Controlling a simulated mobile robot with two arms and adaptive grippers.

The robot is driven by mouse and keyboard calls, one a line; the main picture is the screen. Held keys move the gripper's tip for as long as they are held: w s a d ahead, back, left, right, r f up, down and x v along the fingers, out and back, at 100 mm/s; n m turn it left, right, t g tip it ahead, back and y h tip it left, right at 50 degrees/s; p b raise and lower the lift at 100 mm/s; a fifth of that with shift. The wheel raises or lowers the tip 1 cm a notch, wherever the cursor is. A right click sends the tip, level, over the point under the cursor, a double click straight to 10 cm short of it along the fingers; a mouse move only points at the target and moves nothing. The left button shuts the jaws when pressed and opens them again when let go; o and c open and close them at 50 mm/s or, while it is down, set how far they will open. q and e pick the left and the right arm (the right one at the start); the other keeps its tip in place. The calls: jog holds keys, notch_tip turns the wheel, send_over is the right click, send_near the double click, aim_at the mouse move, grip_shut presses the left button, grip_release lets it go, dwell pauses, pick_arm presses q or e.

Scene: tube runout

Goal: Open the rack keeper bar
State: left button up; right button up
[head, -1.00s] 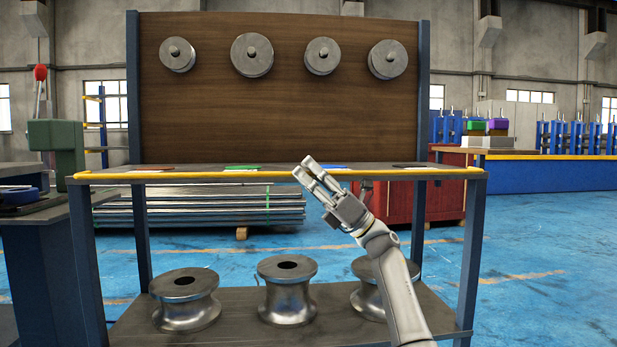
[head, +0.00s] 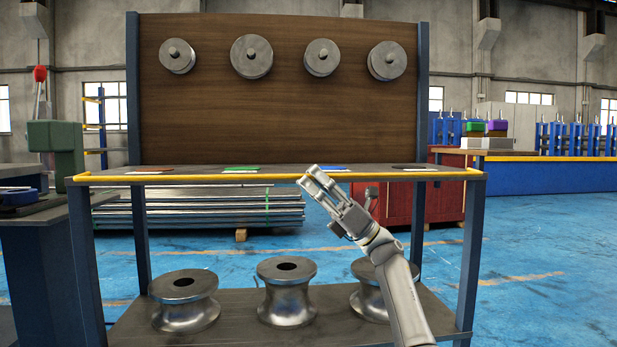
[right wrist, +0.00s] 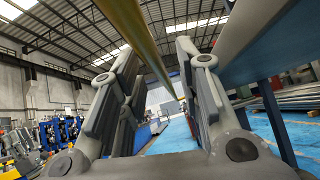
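The yellow keeper bar (head: 190,177) runs along the front edge of the rack's upper shelf and lies level. My right gripper (head: 309,175) is at the bar, near the middle of its length, with its fingertips overlapping the bar in the head view. In the right wrist view the gripper (right wrist: 158,48) is open, and the yellow bar (right wrist: 150,42) passes between its two fingers. I see a gap on each side of the bar there, so it is not gripped. My left gripper is not in view.
Coloured cards, such as the green card (head: 241,168), lie on the rack's shelf (head: 205,169). Metal discs hang on the brown back panel (head: 280,110). Spools, such as the middle spool (head: 287,292), stand on the lower shelf. Blue rack posts (head: 472,255) flank the front.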

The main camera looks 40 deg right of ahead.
jog(key=v, duration=1)
